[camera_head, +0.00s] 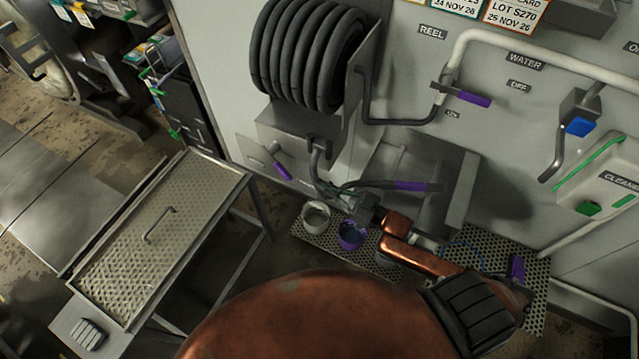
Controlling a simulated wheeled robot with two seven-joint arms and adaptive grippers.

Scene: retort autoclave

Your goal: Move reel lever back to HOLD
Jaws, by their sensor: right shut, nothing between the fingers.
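The hose reel (308,55) holds a coiled dark hose on the grey wall. A lever with a purple grip (281,170) sits on the front of the box below the reel, tilted down to the right. Small plates beside it are too small to read. My right gripper (347,201) is shut and empty, to the right of and below this lever, apart from it. It overlaps the hose end in the picture, and I cannot tell whether they touch. My left gripper is not in view.
A purple-handled valve (470,98) is on the wall pipe. A spray wand with a purple grip (412,186) lies just above my right arm. Cups, including a purple one (352,236), stand on a perforated shelf. A perforated metal table (160,235) is at left.

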